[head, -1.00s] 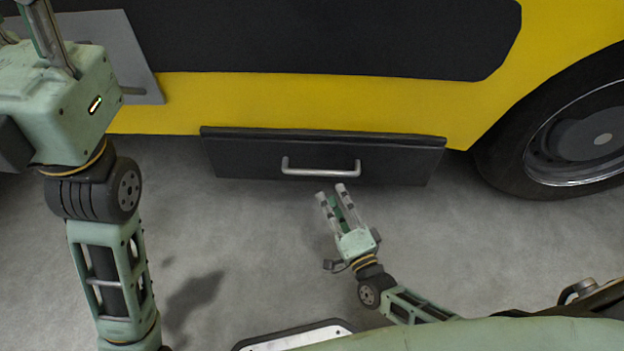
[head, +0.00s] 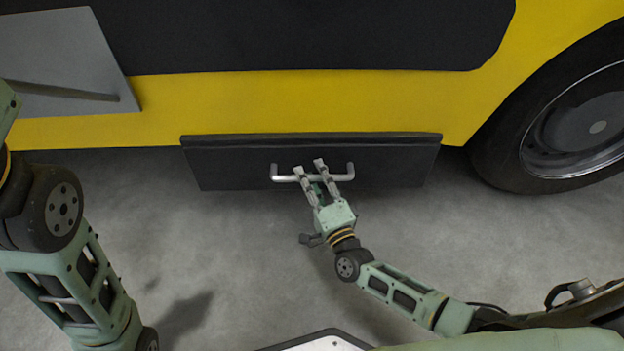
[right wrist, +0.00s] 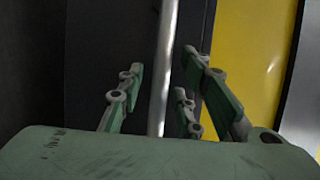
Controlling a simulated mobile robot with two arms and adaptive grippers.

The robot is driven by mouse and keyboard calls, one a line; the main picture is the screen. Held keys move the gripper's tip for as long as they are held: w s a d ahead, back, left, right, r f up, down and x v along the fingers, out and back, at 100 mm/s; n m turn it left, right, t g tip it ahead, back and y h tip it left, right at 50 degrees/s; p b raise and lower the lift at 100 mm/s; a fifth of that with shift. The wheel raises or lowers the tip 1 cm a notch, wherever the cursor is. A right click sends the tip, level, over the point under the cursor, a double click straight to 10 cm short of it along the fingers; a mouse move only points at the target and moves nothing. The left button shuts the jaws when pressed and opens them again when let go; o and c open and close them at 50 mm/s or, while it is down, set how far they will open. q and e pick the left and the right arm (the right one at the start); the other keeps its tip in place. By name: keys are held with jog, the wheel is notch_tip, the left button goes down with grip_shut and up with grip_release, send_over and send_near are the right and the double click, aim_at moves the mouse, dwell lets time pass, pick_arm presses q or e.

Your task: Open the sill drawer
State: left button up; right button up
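The sill drawer (head: 225,168) is a dark, wide front low on the yellow vehicle's side, and it looks shut. Its grey bar handle (head: 345,174) runs left to right across the front. My right gripper (head: 309,168) is at the handle with its fingers apart. In the right wrist view the handle (right wrist: 165,60) runs up between the fingers of my right gripper (right wrist: 160,95), with gaps on both sides. Whether a finger touches it I cannot tell. My left gripper is out of view; only its arm shows at the left.
A black wheel (head: 500,150) stands right of the drawer. A grey slanted panel (head: 65,60) juts at the upper left. The grey concrete floor (head: 235,240) before the drawer is clear, apart from my arms.

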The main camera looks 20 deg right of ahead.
grip_shut()
dwell(0.6)
